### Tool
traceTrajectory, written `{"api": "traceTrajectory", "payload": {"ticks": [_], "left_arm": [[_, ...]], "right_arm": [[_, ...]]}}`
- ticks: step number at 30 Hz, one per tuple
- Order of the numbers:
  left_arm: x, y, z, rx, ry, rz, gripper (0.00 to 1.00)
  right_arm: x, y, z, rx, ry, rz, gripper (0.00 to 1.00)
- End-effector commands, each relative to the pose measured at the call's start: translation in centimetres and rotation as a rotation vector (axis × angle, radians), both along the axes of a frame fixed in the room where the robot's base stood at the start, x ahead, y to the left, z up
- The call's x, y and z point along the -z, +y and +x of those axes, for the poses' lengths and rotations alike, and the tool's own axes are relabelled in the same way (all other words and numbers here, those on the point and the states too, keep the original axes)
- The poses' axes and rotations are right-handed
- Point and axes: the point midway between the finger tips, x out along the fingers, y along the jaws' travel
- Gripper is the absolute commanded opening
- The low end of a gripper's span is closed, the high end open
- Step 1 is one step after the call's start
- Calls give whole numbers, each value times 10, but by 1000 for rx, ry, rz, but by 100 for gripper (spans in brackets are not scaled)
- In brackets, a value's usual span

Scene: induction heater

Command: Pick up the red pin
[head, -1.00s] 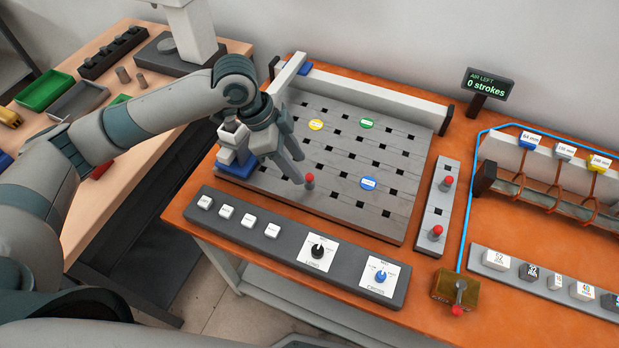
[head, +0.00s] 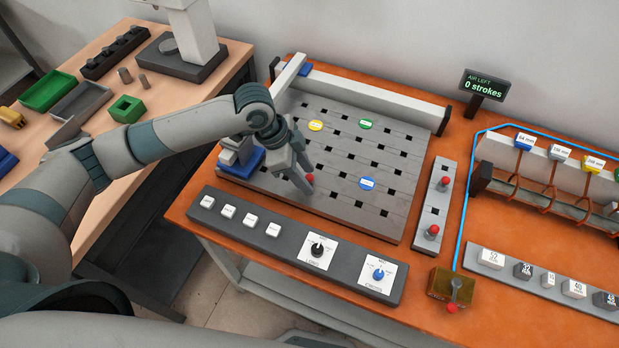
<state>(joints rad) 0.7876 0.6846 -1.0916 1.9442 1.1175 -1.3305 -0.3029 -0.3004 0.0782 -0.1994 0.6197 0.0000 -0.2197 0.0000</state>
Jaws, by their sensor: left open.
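A red pin (head: 310,178) stands on the grey slotted board, near its front left part; only its red top shows clearly. My left gripper (head: 304,182) is open and reaches down from the upper left, with its fingers at the pin. The fingers partly hide the pin, and I cannot tell whether they touch it. Two more red-topped pins, an upper one (head: 445,181) and a lower one (head: 432,232), stand in the narrow grey strip right of the board. My right gripper is not in view.
The slotted board (head: 345,207) carries a yellow disc (head: 316,126), a green disc (head: 366,124) and a blue disc (head: 367,183). A dark panel (head: 330,265) with buttons and knobs lies in front. A blue-and-grey block (head: 240,160) stands left of my gripper.

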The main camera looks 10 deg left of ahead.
Motion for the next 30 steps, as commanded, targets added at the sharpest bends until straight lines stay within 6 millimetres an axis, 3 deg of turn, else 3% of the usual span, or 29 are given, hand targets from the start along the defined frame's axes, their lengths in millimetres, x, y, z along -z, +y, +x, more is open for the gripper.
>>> {"api": "traceTrajectory", "payload": {"ticks": [17, 23, 30], "left_arm": [[8, -3, 0, 1, -1, 1, 41], [8, -3, 0, 1, -1, 1, 0], [7, -3, 1, 1, -1, 0, 0]], "right_arm": [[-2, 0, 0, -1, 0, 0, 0], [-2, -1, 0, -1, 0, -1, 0], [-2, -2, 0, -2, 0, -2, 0]]}}
